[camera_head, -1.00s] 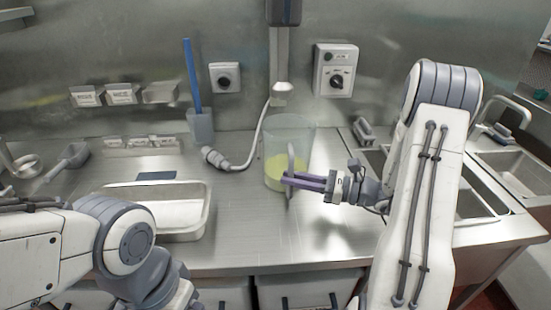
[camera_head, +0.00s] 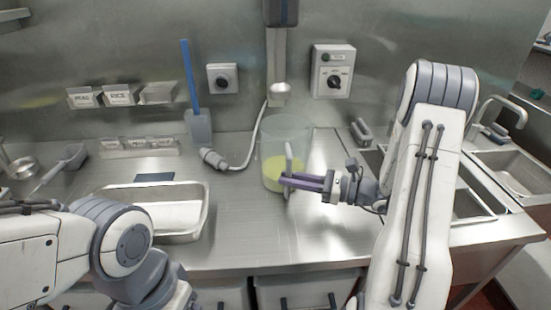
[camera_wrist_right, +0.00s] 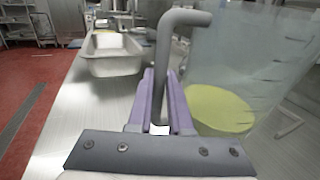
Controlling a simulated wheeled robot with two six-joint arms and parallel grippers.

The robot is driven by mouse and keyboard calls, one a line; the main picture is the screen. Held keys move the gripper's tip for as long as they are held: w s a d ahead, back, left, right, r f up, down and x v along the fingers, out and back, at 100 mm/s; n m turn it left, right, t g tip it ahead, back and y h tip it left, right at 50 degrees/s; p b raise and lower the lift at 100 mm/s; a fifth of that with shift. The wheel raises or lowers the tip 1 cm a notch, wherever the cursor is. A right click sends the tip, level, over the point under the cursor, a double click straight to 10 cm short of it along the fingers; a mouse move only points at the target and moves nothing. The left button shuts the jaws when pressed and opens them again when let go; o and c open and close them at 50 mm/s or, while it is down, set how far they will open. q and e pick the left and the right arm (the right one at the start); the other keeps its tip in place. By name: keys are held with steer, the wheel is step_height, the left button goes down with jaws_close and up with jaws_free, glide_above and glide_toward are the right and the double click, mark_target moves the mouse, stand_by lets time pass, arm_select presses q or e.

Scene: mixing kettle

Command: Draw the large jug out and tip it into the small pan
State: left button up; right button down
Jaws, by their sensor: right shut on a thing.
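The large clear jug (camera_head: 285,139) stands on the steel counter below the wall-mounted mixer column, with yellow liquid in its bottom. In the right wrist view the jug (camera_wrist_right: 249,60) is at the right, with its grey handle (camera_wrist_right: 164,70) between my fingers. My right gripper (camera_head: 287,180) is shut on that handle, near its lower part. A rectangular steel pan (camera_head: 190,222) sits on the counter left of the jug; it also shows in the right wrist view (camera_wrist_right: 110,64). My left arm is at the lower left, and its gripper is out of view.
A blue-handled tool stands in a holder (camera_head: 199,127) at the back. Sinks (camera_head: 513,168) are at the right. Bare counter lies between pan and jug.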

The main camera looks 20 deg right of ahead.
step_height(320, 180, up, 6)
steer(key=p, duration=0.5)
steer(key=shift+s, duration=0.2)
